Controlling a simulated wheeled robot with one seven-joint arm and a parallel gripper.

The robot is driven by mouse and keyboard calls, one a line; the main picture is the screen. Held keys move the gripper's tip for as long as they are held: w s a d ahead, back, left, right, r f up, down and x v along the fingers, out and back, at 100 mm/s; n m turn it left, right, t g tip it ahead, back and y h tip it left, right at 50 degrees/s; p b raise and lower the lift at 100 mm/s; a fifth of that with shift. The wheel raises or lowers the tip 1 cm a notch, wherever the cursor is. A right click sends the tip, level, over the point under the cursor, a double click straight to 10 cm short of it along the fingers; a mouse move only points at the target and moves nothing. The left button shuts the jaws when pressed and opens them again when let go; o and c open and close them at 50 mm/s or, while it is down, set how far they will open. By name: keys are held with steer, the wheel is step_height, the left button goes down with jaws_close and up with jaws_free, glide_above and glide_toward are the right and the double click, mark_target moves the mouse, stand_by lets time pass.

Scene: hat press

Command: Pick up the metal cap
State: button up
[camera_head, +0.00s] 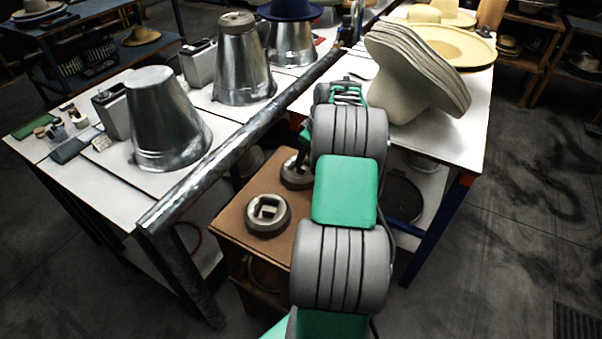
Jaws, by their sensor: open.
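No single thing is plainly the metal cap. A grey round cap-like piece with a square hollow (267,213) lies on the low brown table. A similar round piece (296,171) lies behind it, partly covered by my arm. Another grey round piece (237,20) sits on top of the middle metal cone (243,68). My gripper (348,84) is at the far end of my arm, beyond the brown table and left of the stacked hats. It is small and partly hidden by my arm; its jaws are open, and nothing shows in them.
A metal cone (164,118) stands on the left white table (108,186), edged by a long metal rail (240,132). A stack of pale hats (418,75) stands close right of my arm on another white table (470,125). The floor (530,220) at right is clear.

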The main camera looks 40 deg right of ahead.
mark_target(301, 170)
steer(key=x, duration=0.4)
steer(key=shift+s+a+f, duration=0.1)
steer(key=shift+s+f, duration=0.05)
steer(key=shift+c, duration=0.3)
jaws_close()
stand_by(0.8)
steer(key=shift+r, duration=0.2)
